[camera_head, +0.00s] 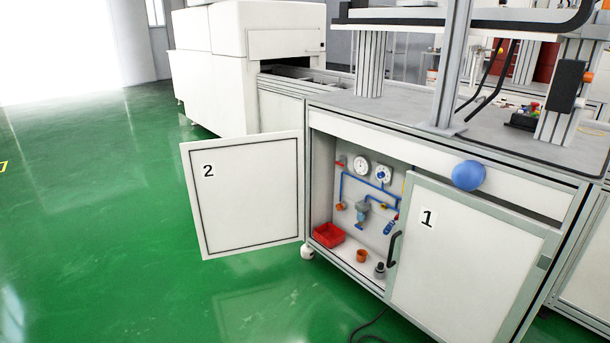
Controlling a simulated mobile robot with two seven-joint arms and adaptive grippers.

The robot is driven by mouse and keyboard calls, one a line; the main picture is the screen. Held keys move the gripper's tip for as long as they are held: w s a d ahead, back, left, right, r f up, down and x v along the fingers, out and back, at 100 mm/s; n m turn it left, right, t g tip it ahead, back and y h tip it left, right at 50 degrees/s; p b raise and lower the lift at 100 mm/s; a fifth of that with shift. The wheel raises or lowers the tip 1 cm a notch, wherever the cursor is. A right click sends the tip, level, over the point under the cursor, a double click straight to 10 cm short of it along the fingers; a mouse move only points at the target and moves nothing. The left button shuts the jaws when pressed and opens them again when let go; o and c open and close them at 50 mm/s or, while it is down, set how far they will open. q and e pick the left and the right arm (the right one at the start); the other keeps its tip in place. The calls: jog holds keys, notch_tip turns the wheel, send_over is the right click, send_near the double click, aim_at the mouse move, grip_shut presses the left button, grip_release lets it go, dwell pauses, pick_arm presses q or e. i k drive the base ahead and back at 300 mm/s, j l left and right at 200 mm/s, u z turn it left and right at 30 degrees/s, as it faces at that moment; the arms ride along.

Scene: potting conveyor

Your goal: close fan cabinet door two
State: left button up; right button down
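Cabinet door two (243,205), a white panel with a dark inset line and the label "2", stands swung wide open to the left of the cabinet (320,190). It joins the cabinet at its right edge. Door one (460,265), labelled "1", covers the right part of the cabinet front and has a dark handle (394,250) on its left edge. The opening between the doors shows the inside of the cabinet. Neither of my grippers shows in the head view.
Inside the cabinet are gauges (361,165), blue pipes, a red bin (329,235) and small pots (361,256). A blue ball (468,176) is at the cabinet's upper front. A dark cable (370,325) lies on the floor. Green floor (110,240) is clear at the left.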

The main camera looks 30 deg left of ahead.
aim_at(246, 193)
jog(key=i+j+z, duration=0.15)
jog(key=j, duration=0.75)
jog(key=j+z, duration=0.1)
jog(key=j, duration=0.85)
jog(key=j+z, duration=0.2)
jog(key=j, duration=0.55)
jog(key=j+z, duration=0.2)
jog(key=j, duration=0.6)
jog(key=k+j+z, duration=0.25)
jog(key=j, duration=0.45)
jog(key=k+j+z, duration=0.1)
jog(key=j+z, duration=0.2)
jog(key=j, duration=0.9)
jog(key=j+z, duration=0.3)
jog(key=j, duration=0.85)
jog(key=k, duration=0.05)
